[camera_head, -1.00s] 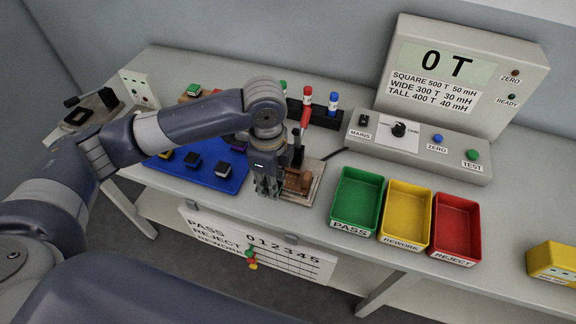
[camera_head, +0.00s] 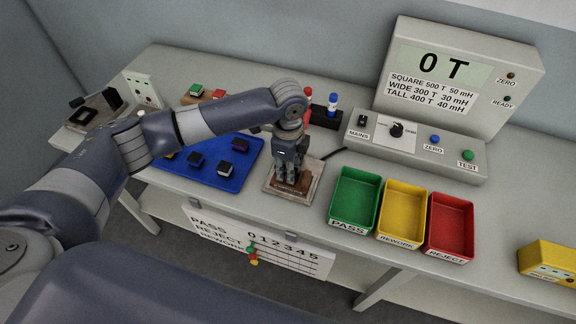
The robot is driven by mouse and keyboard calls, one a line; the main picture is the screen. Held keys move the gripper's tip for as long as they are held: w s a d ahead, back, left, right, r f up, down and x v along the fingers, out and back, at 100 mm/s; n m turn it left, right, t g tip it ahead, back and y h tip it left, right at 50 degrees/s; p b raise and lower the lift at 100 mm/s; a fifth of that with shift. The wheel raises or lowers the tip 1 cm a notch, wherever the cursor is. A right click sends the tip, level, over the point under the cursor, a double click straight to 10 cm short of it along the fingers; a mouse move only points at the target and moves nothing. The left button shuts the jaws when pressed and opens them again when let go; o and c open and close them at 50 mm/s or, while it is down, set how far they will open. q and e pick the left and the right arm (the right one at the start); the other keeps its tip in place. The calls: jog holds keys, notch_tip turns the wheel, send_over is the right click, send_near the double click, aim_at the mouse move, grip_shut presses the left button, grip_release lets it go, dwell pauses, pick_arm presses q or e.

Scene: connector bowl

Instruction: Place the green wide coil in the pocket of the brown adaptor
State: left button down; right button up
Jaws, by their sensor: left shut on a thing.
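My left gripper (camera_head: 286,180) points down over the brown adaptor (camera_head: 303,184), which sits on a pale fixture plate (camera_head: 270,187) near the front edge of the bench. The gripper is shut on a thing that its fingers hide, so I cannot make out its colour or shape. No green wide coil shows clearly on the blue tray (camera_head: 217,181). The gripper and forearm hide most of the adaptor and its pocket. My right gripper is not in view.
Several dark coils stand on the blue tray to the left. Green (camera_head: 343,205), yellow (camera_head: 390,222) and red (camera_head: 436,235) bins stand right of the fixture. A test meter (camera_head: 460,75) stands behind. Small green and red items sit on a brown board (camera_head: 207,98).

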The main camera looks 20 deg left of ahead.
pick_arm(q)
jog(key=c, duration=1.4)
grip_release()
jog(key=shift+f, duration=0.1)
jog(key=shift+o, duration=0.2)
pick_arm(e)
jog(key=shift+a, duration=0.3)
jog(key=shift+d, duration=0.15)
pick_arm(q)
jog(key=shift+r, duration=0.4)
notch_tip(320, 180, up, 12)
jog(key=b, duration=0.2)
jog(key=shift+f, duration=0.2)
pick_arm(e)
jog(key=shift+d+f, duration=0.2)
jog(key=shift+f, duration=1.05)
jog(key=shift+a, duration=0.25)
pick_arm(q)
jog(key=shift+f, duration=0.1)
